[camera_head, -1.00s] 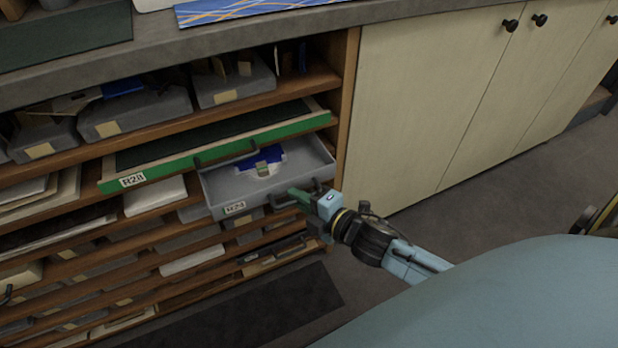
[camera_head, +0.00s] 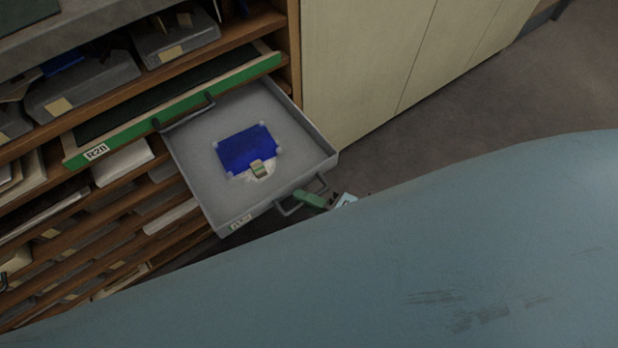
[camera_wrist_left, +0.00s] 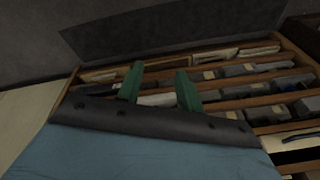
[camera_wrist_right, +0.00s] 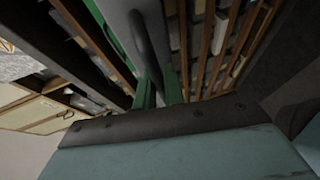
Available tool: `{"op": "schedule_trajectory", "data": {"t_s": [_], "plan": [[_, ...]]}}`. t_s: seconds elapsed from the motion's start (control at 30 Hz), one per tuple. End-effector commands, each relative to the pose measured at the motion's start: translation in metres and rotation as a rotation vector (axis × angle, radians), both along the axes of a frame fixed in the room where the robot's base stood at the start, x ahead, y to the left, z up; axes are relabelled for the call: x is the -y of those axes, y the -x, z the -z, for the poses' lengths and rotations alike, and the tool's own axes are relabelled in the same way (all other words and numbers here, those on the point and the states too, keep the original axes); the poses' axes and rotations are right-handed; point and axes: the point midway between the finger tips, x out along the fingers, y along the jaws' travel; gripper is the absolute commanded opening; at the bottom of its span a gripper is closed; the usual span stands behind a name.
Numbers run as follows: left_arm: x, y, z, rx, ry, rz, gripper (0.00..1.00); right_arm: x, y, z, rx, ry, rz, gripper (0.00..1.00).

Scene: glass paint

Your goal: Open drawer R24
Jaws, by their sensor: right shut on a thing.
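Drawer R24 is a grey metal drawer (camera_head: 205,188) pulled far out of the wooden rack in the head view. Its front carries a small label, foreshortened, and a dark loop handle (camera_head: 288,210). A blue item with a pale, green-marked tag (camera_head: 248,150) lies inside. My right gripper (camera_head: 310,199) is shut on the drawer handle at the drawer's front; my body hides most of that arm. The right wrist view shows its green fingers (camera_wrist_right: 160,92) at the handle. My left gripper (camera_wrist_left: 159,88) shows in its wrist view with green fingers apart and nothing between them.
The green-fronted drawer R28 (camera_head: 130,134) sits just above, slightly out. Grey bins (camera_head: 85,88) fill the upper shelf. Cream cabinet doors (camera_head: 365,60) stand to the right, with open floor (camera_head: 480,100) in front of them.

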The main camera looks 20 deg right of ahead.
Motion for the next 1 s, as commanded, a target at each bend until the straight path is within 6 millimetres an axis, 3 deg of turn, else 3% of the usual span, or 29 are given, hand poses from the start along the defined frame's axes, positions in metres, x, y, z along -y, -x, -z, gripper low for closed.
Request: {"op": "schedule_trajectory", "data": {"t_s": [0.57, 0.6, 0.73, 1.0], "plan": [[-0.004, 0.0022, 0.0072, -0.004, -0.005, 0.0, 0.36, -0.0019, 0.0095, 0.0006, 0.001, 0.002, -0.019, 0.0], [-0.004, 0.0022, 0.0072, -0.004, -0.005, 0.001, 0.36, -0.0019, 0.0095, 0.0006, 0.001, 0.002, -0.019, 0.16], [-0.0039, 0.0023, 0.0071, -0.004, -0.005, 0.001, 0.36, -0.0021, 0.0095, 0.0004, 0.0, 0.002, -0.019, 0.32], [-0.0038, 0.0023, 0.007, -0.005, -0.005, 0.0, 0.36, -0.0024, 0.0093, 0.0001, 0.001, 0.0, -0.018, 0.32]]}}
